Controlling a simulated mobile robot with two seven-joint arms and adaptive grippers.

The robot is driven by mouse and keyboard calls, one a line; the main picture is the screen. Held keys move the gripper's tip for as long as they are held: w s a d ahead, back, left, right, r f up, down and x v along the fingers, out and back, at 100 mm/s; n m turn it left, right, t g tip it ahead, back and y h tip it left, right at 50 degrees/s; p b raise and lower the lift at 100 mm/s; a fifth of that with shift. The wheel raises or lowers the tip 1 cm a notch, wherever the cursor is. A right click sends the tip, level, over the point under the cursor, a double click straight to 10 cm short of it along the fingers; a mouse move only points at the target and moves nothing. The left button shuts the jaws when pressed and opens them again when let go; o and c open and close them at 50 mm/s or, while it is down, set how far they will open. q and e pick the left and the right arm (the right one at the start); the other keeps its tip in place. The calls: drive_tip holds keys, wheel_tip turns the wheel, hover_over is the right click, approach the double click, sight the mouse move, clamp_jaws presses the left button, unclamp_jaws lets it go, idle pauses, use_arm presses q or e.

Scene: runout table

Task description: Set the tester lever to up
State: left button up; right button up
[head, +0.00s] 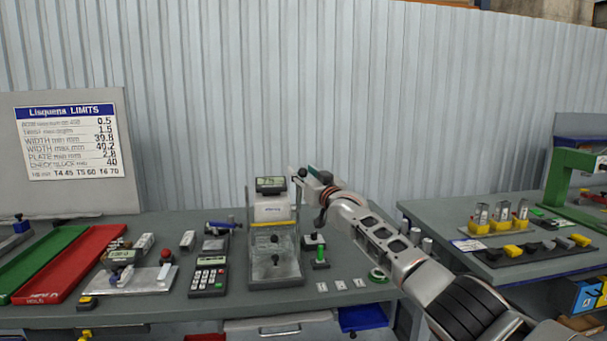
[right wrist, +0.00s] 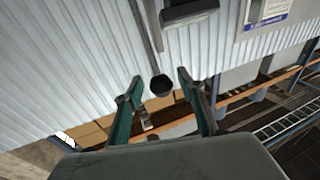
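The tester (head: 273,212) stands mid-table in the head view, with a small display on top and a clear guarded front. A black ball knob (head: 302,172) shows at its upper right, level with the display. In the right wrist view the lever's black knob (right wrist: 161,86) hangs at the end of a thin rod, between the fingertips. My right gripper (head: 306,174) is at the tester's upper right; its two green fingers stand apart around the knob, with gaps on both sides in the wrist view (right wrist: 160,77). My left gripper is not in view.
A keypad device (head: 208,277) and a gauge on a plate (head: 122,257) stand left of the tester. Green (head: 45,256) and red (head: 75,265) trays lie further left. A green-capped stand (head: 320,258) is close on the right. A second table (head: 500,267) holds several parts.

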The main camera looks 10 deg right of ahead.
drive_tip(key=shift+s+a+f, duration=0.1)
drive_tip(key=shift+a, duration=0.05)
drive_tip(key=shift+s+f, duration=0.15)
drive_tip(key=shift+s, duration=0.25)
drive_tip(key=shift+s+d, duration=0.5)
drive_tip(key=shift+s, duration=0.35)
drive_tip(key=v, duration=0.9)
drive_tip(key=shift+s+d, duration=0.1)
